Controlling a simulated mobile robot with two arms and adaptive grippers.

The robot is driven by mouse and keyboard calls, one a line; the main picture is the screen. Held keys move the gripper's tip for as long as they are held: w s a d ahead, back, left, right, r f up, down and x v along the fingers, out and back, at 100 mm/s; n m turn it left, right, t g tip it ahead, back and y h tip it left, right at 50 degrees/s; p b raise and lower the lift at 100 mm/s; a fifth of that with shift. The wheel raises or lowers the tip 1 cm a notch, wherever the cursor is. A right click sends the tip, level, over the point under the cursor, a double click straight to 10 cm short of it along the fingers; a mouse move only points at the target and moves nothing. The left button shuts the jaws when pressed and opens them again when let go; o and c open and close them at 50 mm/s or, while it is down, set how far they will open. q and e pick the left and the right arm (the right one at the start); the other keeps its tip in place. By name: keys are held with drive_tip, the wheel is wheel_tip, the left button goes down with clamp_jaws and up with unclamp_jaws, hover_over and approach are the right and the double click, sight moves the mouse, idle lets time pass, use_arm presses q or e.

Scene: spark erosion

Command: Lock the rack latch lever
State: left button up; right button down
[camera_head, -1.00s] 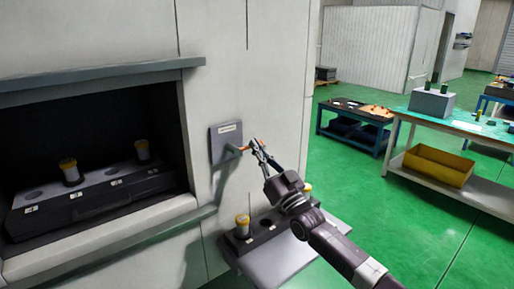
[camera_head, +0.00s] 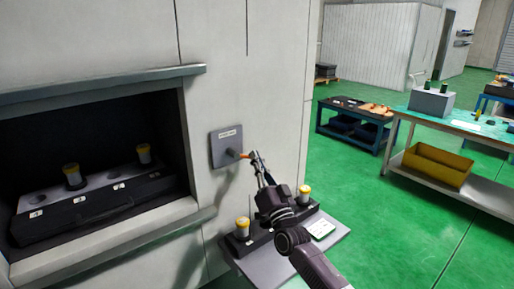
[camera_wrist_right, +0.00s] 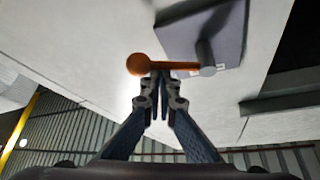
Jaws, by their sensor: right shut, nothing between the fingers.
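The rack latch is a grey plate (camera_head: 226,150) with a white label, fixed on the pale machine wall right of the rack opening. Its lever (camera_head: 243,155) is orange on a grey pivot and points right. In the right wrist view the orange lever (camera_wrist_right: 175,66) ends in a round knob (camera_wrist_right: 140,64), and the grey pivot (camera_wrist_right: 207,56) is at its right end. My right gripper (camera_head: 256,155) is shut and empty at the lever's outer part. In the wrist view its fingertips (camera_wrist_right: 160,74) sit against or just by the lever, near the knob. My left gripper is out of view.
A dark rack (camera_head: 100,205) with yellow-topped holders sits in the opening at left. A shelf (camera_head: 262,266) with more holders and a small white device (camera_head: 320,228) lies below my right arm. Workbenches (camera_head: 470,135) stand at right; green floor between is clear.

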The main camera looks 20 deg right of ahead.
drive_tip(key=s+a+f+m+g+h+p, duration=0.1)
drive_tip(key=a+f+m+h+p, duration=0.3)
drive_tip(key=m, duration=0.4)
drive_tip(key=shift+s+a+g+h, duration=0.2)
drive_tip(key=shift+s+g+h, duration=0.1)
drive_tip(key=shift+g, duration=0.2)
drive_tip(key=shift+a, duration=0.2)
idle(0.6)
drive_tip(key=shift+d, duration=0.1)
